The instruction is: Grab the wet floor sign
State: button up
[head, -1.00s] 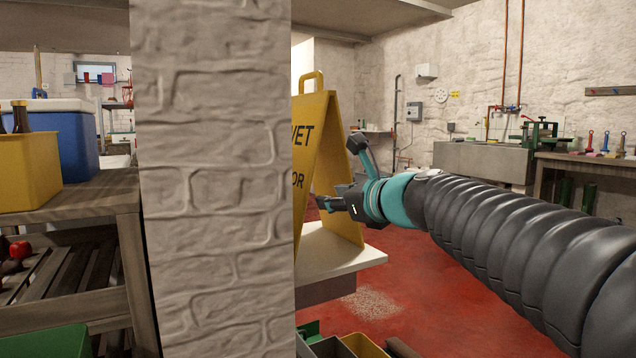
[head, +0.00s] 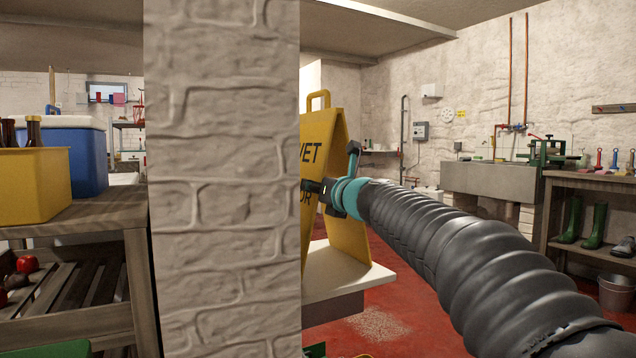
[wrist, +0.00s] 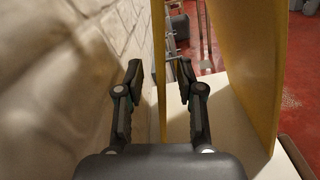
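The yellow wet floor sign (head: 338,130) stands upright as an A-frame with a handle loop on top, on a pale ledge (head: 350,278). The brick pillar hides its left part in the head view. My gripper (head: 312,187) is at the lettered panel, at about mid-height. In the wrist view my gripper (wrist: 159,72) is open, one finger on each side of the edge of the left panel (wrist: 158,45). The fingers look apart from the panel. The sign's other panel (wrist: 240,60) stands to the right of the right finger.
The white brick pillar (head: 222,180) is close on the left; its wall (wrist: 60,70) runs near my left finger. A wooden table (head: 90,215) with a yellow bin (head: 35,185) and blue cooler (head: 80,155) is left of it. Red floor (head: 430,320) is open at right.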

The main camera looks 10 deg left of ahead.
jog(key=shift+f+p+x, duration=0.2)
jog(key=shift+p+x, duration=0.2)
jog(key=shift+x, duration=2.25)
grip_shut()
jog(key=shift+r, duration=0.15)
